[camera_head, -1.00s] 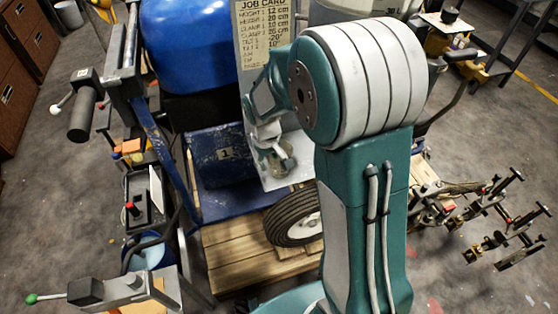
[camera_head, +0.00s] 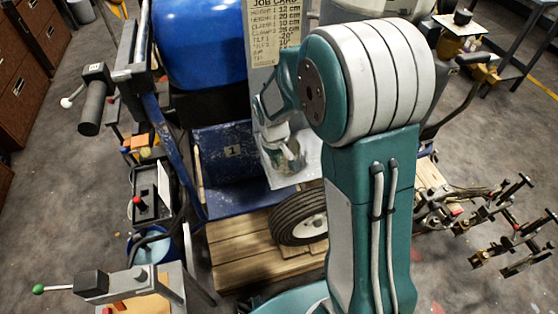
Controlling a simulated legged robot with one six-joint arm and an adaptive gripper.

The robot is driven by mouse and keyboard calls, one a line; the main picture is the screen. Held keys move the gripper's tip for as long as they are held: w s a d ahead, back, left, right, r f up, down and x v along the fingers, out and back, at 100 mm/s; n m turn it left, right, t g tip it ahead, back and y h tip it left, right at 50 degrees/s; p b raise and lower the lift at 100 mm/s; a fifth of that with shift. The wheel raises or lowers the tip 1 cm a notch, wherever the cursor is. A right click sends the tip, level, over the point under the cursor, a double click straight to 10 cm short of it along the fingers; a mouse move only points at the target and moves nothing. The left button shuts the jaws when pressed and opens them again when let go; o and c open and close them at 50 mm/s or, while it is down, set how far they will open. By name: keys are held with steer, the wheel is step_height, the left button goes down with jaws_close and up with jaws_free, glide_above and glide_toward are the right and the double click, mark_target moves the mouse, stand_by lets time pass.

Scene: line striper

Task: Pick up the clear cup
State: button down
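My arm's large teal and white joint fills the right centre, and its thinner forearm reaches down behind it. My gripper (camera_head: 292,158) is small and partly hidden, over a pale upright panel behind the wheel. Its fingers are too small and blurred to tell open from shut. I cannot make out a clear cup with certainty; any see-through thing at the gripper blends with the pale panel behind it.
A blue tank (camera_head: 205,45) and a job card (camera_head: 273,38) stand behind the gripper. A lever stands front left (camera_head: 90,284).

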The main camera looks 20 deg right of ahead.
steer(key=shift+r, duration=0.5)
steer(key=s+r, duration=1.1)
steer(key=s, duration=0.3)
steer(key=shift+a+r, duration=0.3)
steer(key=shift+r, duration=0.05)
